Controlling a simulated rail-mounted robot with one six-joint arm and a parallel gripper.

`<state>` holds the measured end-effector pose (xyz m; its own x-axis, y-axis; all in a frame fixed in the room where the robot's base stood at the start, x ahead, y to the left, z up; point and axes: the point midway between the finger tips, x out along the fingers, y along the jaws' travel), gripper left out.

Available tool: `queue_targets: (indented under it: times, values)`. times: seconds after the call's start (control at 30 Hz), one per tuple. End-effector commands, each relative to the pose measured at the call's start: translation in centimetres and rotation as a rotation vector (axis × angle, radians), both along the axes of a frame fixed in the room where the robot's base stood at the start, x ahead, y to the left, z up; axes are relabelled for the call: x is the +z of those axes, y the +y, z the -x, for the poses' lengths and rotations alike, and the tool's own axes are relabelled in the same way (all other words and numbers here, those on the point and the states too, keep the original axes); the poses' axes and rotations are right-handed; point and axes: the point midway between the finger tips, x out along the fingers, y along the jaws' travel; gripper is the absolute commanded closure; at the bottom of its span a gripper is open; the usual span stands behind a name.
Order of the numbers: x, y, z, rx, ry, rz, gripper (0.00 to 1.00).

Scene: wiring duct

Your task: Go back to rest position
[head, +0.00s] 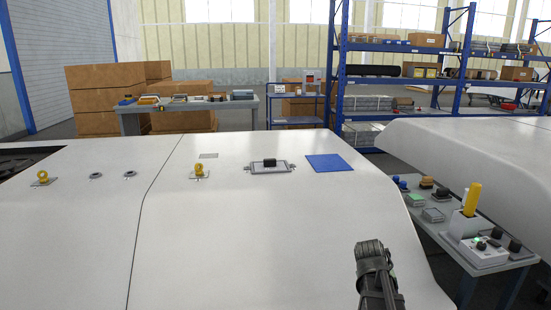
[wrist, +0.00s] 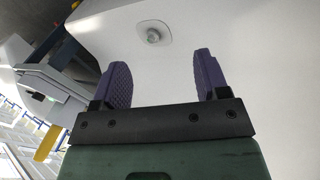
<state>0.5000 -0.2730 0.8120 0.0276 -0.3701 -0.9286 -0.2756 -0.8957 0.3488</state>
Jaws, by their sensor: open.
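My gripper (wrist: 162,64) shows in the wrist view with its two purple ridged fingers spread wide apart. Nothing is between them. Beyond the fingertips is a white surface with a small round fitting on a pale plate (wrist: 153,33), apart from the fingers. In the head view a dark part of my arm (head: 373,268) stands up at the lower right, over the white panel (head: 260,235). The fingers cannot be made out in that view.
The white panel carries yellow ring fittings (head: 199,172), a framed plate with a black block (head: 270,165) and a blue square (head: 329,163). A side table (head: 505,262) at the right holds several small parts, a yellow-handled item (head: 472,200) and a control box. Blue shelving (head: 339,80) stands behind.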

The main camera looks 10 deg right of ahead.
Motion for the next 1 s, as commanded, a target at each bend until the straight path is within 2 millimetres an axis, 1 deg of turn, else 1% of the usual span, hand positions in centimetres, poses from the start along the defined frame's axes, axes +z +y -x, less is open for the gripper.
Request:
queue_targets:
  times: [0.03, 0.07, 0.1, 0.17, 0.2, 0.27, 0.3, 0.33, 0.37, 0.4, 0.43, 0.47, 0.5, 0.6, 0.7, 0.8, 0.83, 0.9, 1.0]
  values:
    - [-0.5, 4.4, 0.9, -0.006, 0.0, -0.083, 0.32]
    - [-0.7, 6.8, 1.2, -0.009, 0.003, -0.133, 0.32]
    - [-0.9, 9.8, 1.6, -0.006, 0.012, -0.193, 0.32]
    - [-1.1, 13.9, 2.4, 0.013, 0.028, -0.27, 0.32]
    - [-1.2, 16.4, 2.9, 0.038, 0.041, -0.312, 0.32]
    - [-1.2, 19.8, 3.7, 0.095, 0.055, -0.359, 0.32]
    - [-1.2, 22.1, 4.2, 0.14, 0.061, -0.379, 0.32]
    - [-1.2, 23.7, 4.5, 0.176, 0.065, -0.384, 0.32]
    - [-1.2, 25.2, 4.7, 0.213, 0.073, -0.381, 0.32]
    - [-1.2, 27.0, 4.6, 0.258, 0.081, -0.378, 0.32]
    - [-1.2, 28.4, 4.4, 0.293, 0.088, -0.376, 0.32]
    - [1.7, 27.8, 4.4, 0.278, 0.084, -0.375, 0.32]
    - [3.5, 27.5, 4.3, 0.273, 0.083, -0.376, 0.32]
    - [6.9, 27.4, 4.3, 0.271, 0.082, -0.374, 0.32]
    - [9.8, 27.4, 4.3, 0.271, 0.082, -0.373, 0.32]
    - [11.6, 27.4, 4.2, 0.271, 0.082, -0.372, 0.32]
    - [12.0, 27.4, 4.2, 0.271, 0.082, -0.372, 0.32]
    - [12.1, 27.3, 4.2, 0.271, 0.082, -0.372, 0.32]
    - [11.7, 27.3, 4.2, 0.271, 0.081, -0.372, 0.32]
